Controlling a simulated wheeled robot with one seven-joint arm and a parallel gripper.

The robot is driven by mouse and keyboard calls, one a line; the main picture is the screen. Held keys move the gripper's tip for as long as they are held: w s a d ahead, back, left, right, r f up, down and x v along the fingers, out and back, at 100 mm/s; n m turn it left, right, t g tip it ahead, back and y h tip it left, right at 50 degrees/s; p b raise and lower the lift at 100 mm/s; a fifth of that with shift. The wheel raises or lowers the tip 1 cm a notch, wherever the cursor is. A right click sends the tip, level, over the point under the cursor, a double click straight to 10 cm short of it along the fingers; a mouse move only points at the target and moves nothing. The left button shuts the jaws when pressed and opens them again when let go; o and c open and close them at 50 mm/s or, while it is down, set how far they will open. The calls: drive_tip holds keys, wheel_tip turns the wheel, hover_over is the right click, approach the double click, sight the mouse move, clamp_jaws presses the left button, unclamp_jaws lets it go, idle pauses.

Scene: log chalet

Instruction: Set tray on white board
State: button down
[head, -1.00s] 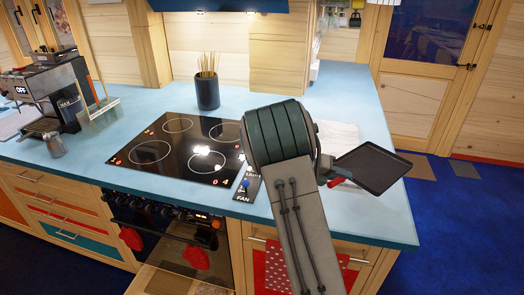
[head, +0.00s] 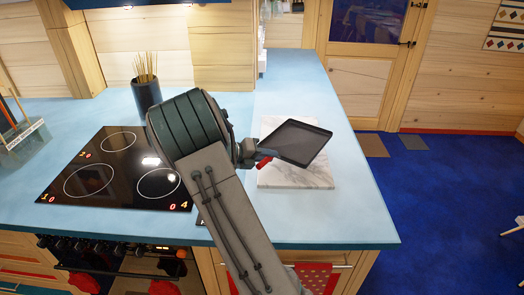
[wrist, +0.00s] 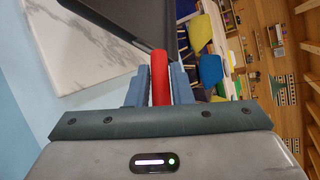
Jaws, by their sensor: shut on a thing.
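The tray (head: 296,142) is dark grey, shallow and square-cornered, with a red handle. My gripper (head: 263,158) is shut on the red handle, which shows between the two blue fingers in the wrist view (wrist: 160,78). The white board (head: 296,178) is a marbled slab lying on the blue counter. In the head view the tray overlaps the board's middle and right side and looks tilted. In the wrist view the tray (wrist: 128,22) covers part of the board (wrist: 85,50). I cannot tell the exact gap between them. My arm hides part of the counter left of the board.
A black cooktop (head: 118,170) is on the left. A dark cup of sticks (head: 146,95) stands behind it. The blue counter (head: 350,215) is clear in front of the board; its right edge drops to the blue floor.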

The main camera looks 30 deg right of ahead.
drive_tip(key=shift+s+r, duration=0.2)
drive_tip(key=shift+s, duration=0.1)
drive_tip(key=shift+a+f, duration=0.1)
drive_tip(key=shift+f, duration=0.3)
drive_tip(key=shift+f+b, duration=1.15)
drive_tip(key=shift+f, duration=3)
drive_tip(key=c, duration=1.2)
unclamp_jaws()
drive_tip(key=shift+a, duration=0.1)
drive_tip(key=shift+a, duration=0.1)
